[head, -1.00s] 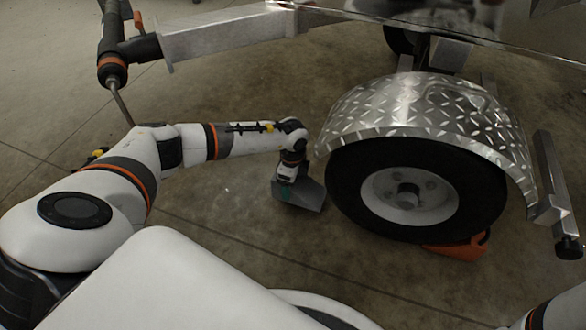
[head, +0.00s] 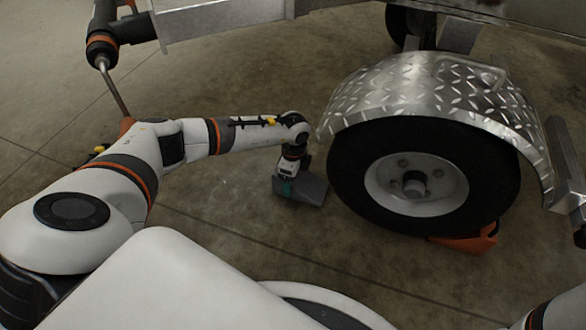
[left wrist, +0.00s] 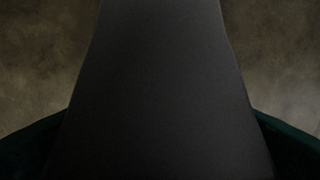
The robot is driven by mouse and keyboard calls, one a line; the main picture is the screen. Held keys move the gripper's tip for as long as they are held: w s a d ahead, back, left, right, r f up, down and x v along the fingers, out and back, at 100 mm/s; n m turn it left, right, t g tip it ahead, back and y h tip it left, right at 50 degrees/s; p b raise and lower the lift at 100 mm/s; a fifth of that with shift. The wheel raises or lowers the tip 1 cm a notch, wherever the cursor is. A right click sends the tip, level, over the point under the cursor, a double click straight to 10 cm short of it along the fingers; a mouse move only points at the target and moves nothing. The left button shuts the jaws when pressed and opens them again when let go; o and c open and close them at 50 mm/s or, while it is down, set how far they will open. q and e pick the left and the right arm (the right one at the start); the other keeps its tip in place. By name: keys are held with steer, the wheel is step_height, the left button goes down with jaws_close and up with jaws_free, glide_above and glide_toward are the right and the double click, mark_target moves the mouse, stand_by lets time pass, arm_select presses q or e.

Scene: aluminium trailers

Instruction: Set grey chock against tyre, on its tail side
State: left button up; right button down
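The grey chock (head: 314,188) is on or just above the concrete floor, left of the black tyre (head: 345,190). Its right end comes close to the tyre's left edge; I cannot tell whether they touch. My left gripper (head: 287,187) points down at the chock's left part. In the left wrist view the dark chock (left wrist: 160,90) fills the middle, and the teal fingers of the left gripper (left wrist: 160,150) press along both its sides. My right gripper is out of view; only a piece of my right arm shows at the lower right corner.
An orange chock (head: 468,242) sits under the tyre's right side. A tread-plate fender (head: 420,90) covers the tyre's top. An aluminium beam (head: 215,18) and an orange-and-black jack-like post (head: 102,45) stand at upper left. The floor between is clear.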

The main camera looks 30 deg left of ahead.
arm_select(q)
steer(key=shift+o, duration=1.3)
steer(key=shift+r, duration=0.1)
step_height(320, 180, up, 12)
steer(key=p, duration=1)
steer(key=shift+r, duration=0.1)
